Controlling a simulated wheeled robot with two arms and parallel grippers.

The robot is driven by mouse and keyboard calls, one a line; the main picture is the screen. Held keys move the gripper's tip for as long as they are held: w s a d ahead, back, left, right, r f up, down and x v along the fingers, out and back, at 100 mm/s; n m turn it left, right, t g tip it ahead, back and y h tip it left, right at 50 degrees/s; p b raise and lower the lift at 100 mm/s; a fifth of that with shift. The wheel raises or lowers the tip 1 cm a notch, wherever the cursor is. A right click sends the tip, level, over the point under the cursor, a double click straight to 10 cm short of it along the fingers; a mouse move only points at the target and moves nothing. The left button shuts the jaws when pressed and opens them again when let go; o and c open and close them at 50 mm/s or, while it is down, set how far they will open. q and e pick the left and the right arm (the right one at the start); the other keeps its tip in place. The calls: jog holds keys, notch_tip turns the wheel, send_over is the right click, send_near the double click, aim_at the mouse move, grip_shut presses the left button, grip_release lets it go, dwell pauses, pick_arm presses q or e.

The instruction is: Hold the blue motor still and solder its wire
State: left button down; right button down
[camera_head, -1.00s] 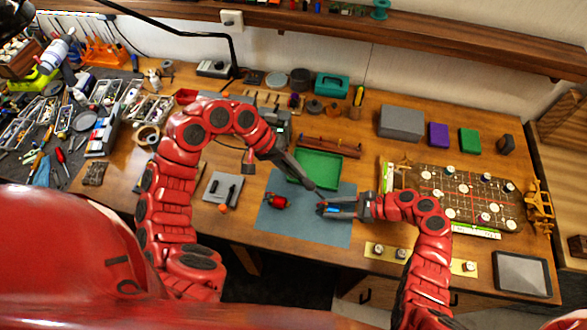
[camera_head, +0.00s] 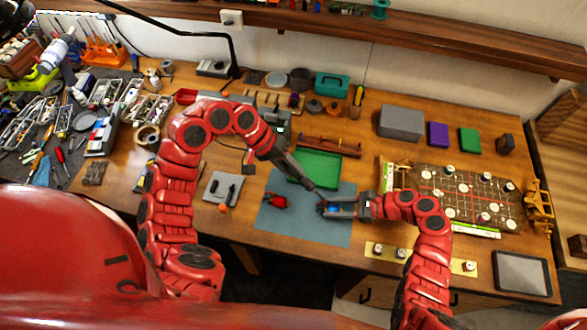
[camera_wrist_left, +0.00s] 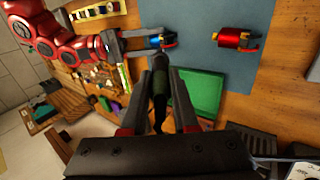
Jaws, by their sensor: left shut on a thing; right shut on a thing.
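The blue motor (camera_head: 326,209) is between the fingers of my right gripper (camera_head: 332,208), over the blue-grey mat (camera_head: 300,232). It also shows in the left wrist view (camera_wrist_left: 153,42). My left gripper (camera_head: 297,170) is shut on a dark soldering iron (camera_wrist_left: 160,82), whose thin end points at the blue motor. The iron's tip is close to the motor; I cannot tell whether it touches. A red motor (camera_head: 276,200) lies on the mat to the left, also in the left wrist view (camera_wrist_left: 237,40).
A grey pad with dark items (camera_head: 222,189) is to the left.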

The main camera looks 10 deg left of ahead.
pick_arm(q)
jog(key=shift+f, duration=0.55)
dwell(2.9)
jog(key=shift+v, duration=3.55)
pick_arm(e)
jog(key=shift+c, duration=1.8)
grip_release()
jog(key=v, duration=1.1)
jog(key=shift+w+d, duration=0.1)
jog(key=shift+d, duration=0.15)
jog(key=shift+d+r, duration=0.25)
